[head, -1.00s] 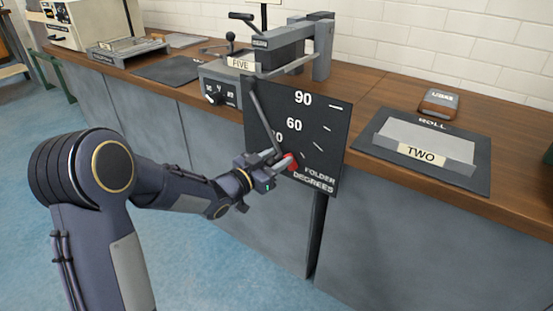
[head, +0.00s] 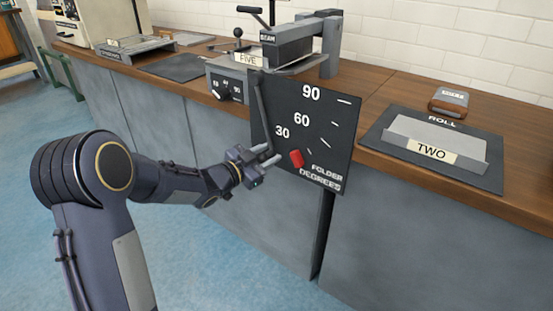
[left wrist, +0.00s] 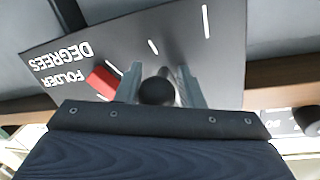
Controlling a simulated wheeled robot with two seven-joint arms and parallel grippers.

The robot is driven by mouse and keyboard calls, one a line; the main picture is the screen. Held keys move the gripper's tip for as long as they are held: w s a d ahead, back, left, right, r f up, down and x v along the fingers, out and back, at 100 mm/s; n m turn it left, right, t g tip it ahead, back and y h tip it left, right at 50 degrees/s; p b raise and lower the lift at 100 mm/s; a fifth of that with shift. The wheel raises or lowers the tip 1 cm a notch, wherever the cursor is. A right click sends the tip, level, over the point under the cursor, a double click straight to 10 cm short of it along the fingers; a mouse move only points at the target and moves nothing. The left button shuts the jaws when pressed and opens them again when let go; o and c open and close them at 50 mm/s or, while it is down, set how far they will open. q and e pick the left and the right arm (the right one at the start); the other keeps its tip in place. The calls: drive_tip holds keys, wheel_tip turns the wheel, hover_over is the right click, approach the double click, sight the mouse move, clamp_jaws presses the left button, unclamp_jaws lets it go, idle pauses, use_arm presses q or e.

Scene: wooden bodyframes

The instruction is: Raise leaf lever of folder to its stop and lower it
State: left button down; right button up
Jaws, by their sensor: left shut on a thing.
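The folder (head: 295,45) stands on the bench, with a black degree board (head: 325,125) marked 30, 60 and 90 on its front. The leaf lever (head: 262,105) is a thin grey bar hanging steeply down along the board's left side. My left gripper (head: 271,153) is shut on the lever's lower end, left of the red pointer (head: 296,158) and below the 30 mark. In the left wrist view, a dark round knob (left wrist: 157,92) sits between the two fingers, with the red pointer (left wrist: 103,82) beside them. The fingers partly hide the lever's end. My right gripper is out of view.
A tray labelled TWO (head: 435,150) and a small brown box (head: 449,101) lie on the bench to the right. A dial box (head: 224,90) and the FIVE label (head: 248,60) are left of the board. The floor before the bench is clear.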

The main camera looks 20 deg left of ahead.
use_arm(q)
drive_tip(key=shift+w+a+f+m, duration=0.1)
drive_tip(key=shift+w+a+m, duration=0.3)
drive_tip(key=shift+a, duration=0.35)
drive_tip(key=shift+w+a+f+m, duration=0.15)
drive_tip(key=shift+a+m, duration=0.4)
drive_tip(key=shift+a, duration=0.15)
drive_tip(key=shift+w+a+f+m, duration=0.1)
drive_tip(key=shift+w+a+m, duration=0.3)
drive_tip(key=shift+a, duration=0.35)
drive_tip(key=shift+s, duration=0.1)
drive_tip(key=c, duration=1.1)
unclamp_jaws()
drive_tip(key=shift+s+a, duration=0.1)
drive_tip(key=p+v, duration=0.1)
drive_tip(key=v, duration=0.6)
drive_tip(key=shift+s+r+p, duration=0.15)
drive_tip(key=shift+s+p, duration=0.15)
drive_tip(key=shift+a, duration=0.1)
